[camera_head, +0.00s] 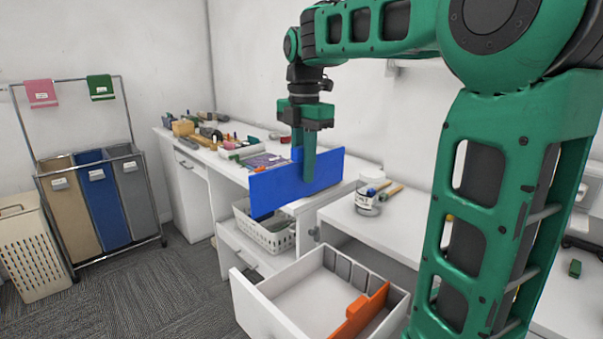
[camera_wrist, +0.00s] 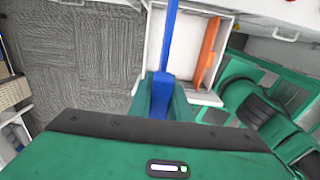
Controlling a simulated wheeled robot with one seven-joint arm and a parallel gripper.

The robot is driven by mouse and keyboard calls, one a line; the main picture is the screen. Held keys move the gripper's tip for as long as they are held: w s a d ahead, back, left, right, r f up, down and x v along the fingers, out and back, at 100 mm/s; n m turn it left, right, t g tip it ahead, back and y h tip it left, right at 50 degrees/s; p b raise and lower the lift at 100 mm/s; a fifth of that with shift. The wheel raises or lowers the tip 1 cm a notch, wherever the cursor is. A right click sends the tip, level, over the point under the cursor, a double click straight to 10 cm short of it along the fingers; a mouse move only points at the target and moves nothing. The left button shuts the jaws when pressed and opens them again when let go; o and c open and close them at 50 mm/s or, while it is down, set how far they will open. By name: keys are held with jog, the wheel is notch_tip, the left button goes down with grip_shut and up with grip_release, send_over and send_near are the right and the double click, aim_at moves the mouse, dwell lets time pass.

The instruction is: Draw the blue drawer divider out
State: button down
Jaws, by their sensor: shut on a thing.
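The blue drawer divider (camera_head: 277,189) is a long flat panel held upright on edge in the air, above and behind the open drawer in the head view. My gripper (camera_head: 308,168) points down and is shut on its raised middle part. In the wrist view the divider (camera_wrist: 169,45) runs away from between my fingers (camera_wrist: 161,98). The open white drawer (camera_head: 268,311) lies below, apart from the divider. An orange divider (camera_head: 361,312) stands inside the drawer. My fingers hide part of the blue panel.
A white desk (camera_head: 207,158) with tools and small items runs along the wall behind. A white basket (camera_head: 262,232) sits on a shelf below it. A glass jar (camera_head: 367,203) with brushes stands on the counter near the panel's right end. Laundry bins (camera_head: 104,205) stand at left on open carpet.

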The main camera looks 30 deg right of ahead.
jog(key=shift+r, duration=1.75)
